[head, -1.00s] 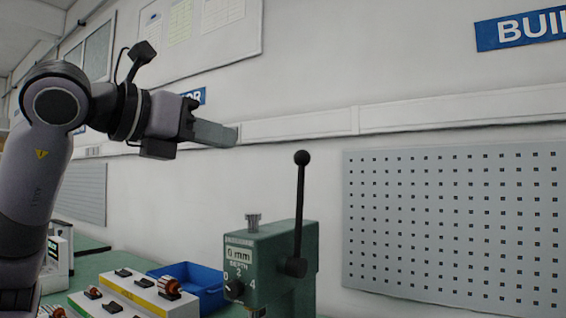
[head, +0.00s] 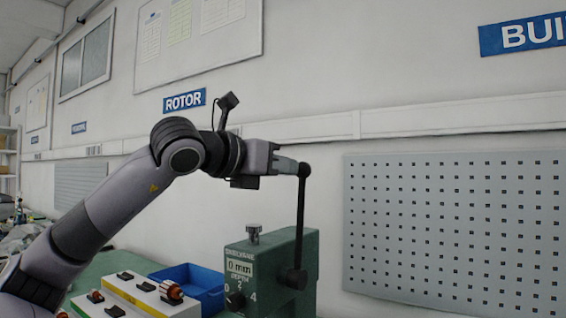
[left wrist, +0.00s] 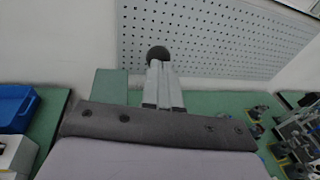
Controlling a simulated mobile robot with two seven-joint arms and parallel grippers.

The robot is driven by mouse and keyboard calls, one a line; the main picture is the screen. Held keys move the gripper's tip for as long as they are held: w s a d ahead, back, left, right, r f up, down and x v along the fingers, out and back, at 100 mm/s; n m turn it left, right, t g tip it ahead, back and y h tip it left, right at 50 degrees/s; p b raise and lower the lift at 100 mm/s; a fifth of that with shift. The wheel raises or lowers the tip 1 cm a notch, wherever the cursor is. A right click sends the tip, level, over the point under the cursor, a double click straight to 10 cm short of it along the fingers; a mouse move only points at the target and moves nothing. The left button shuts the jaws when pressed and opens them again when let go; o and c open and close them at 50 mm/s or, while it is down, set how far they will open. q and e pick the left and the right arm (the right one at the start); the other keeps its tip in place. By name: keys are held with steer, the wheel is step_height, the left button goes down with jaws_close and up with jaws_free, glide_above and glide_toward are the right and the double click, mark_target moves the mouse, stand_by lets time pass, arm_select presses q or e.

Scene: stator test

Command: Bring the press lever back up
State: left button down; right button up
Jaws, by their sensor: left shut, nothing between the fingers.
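The press (head: 262,270) is a green box with a dial and a display reading 0 mm. Its black lever (head: 300,222) stands upright on the right side, with a round knob (head: 304,170) on top. My left gripper (head: 296,167) reaches in from the left with its fingers shut and empty, its tips at the knob. In the left wrist view the shut fingers (left wrist: 161,85) point at the dark knob (left wrist: 157,54), just beyond the tips. I cannot tell whether they touch it. My right gripper is not in view.
A blue bin (head: 192,284) and a pale fixture with copper-wound parts (head: 172,291) stand left of the press. A grey pegboard (head: 450,232) hangs on the wall to the right. The air above the press is free apart from my left arm.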

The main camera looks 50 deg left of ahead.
arm_select(q)
steer(key=shift+w, duration=0.1)
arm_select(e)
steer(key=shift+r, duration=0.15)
arm_select(q)
steer(key=shift+w+a+r+g+p, duration=0.1)
steer(key=shift+w+a+g+p, duration=0.2)
steer(key=shift+p, duration=0.35)
steer(key=shift+w+a+r+g+p, duration=0.1)
steer(key=shift+w+g+p, duration=0.2)
steer(key=shift+w+p, duration=0.25)
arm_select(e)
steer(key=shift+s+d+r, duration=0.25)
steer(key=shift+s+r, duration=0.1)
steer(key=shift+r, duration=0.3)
arm_select(q)
steer(key=shift+s, duration=0.2)
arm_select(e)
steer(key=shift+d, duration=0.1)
